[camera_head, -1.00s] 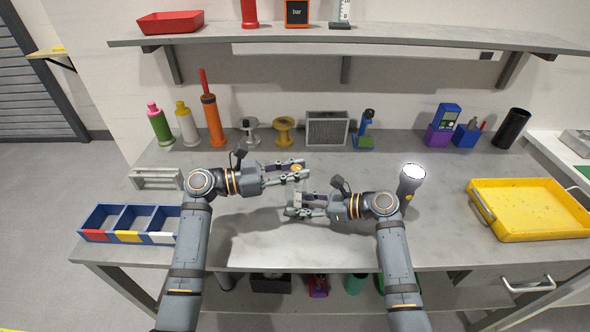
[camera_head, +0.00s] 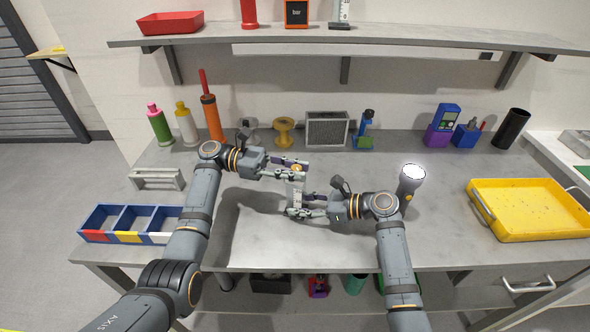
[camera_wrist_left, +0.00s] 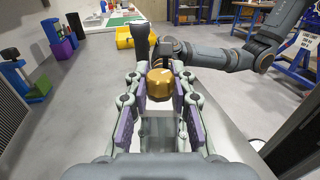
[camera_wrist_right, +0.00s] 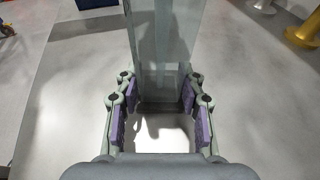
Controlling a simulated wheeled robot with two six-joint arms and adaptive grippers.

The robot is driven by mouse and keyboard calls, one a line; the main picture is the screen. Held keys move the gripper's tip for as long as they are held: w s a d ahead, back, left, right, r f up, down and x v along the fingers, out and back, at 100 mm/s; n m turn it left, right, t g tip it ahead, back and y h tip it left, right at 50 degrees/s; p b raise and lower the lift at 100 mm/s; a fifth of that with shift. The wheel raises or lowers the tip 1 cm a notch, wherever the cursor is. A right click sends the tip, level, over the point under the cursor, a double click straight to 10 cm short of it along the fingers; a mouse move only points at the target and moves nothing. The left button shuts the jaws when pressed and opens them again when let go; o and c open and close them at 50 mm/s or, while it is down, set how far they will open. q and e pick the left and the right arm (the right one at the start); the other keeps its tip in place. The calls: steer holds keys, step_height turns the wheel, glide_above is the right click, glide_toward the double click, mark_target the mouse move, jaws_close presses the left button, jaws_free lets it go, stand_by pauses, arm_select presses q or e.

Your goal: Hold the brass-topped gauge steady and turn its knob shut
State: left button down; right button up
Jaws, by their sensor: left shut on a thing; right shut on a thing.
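The gauge (camera_head: 295,192) is a pale grey-green upright block with a gold, faceted brass knob (camera_head: 297,168) on top. My left gripper (camera_head: 297,168) is shut on the brass knob, which shows between its fingers in the left wrist view (camera_wrist_left: 161,84). My right gripper (camera_head: 297,207) is shut on the gauge body lower down; the body stands between its purple-padded fingers in the right wrist view (camera_wrist_right: 162,70). The fingers partly hide the gauge in the head view, and I cannot read any marking on it.
A flashlight (camera_head: 410,182) stands right of my right wrist. A yellow tray (camera_head: 530,236) is at the right, a blue divided bin (camera_head: 100,212) at the left. Bottles, spools and a mesh box (camera_head: 326,129) line the back. The bench's front middle is clear.

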mark_target(295, 167)
arm_select(q)
steer(key=shift+f+m+g+y, duration=0.1)
steer(key=shift+m+g+y, duration=0.2)
steer(key=shift+m+g, duration=0.55)
steer(key=shift+g, duration=0.45)
steer(key=c, duration=1.1)
jaws_free()
step_height(295, 167, up, 10)
steer(key=shift+r, duration=0.1)
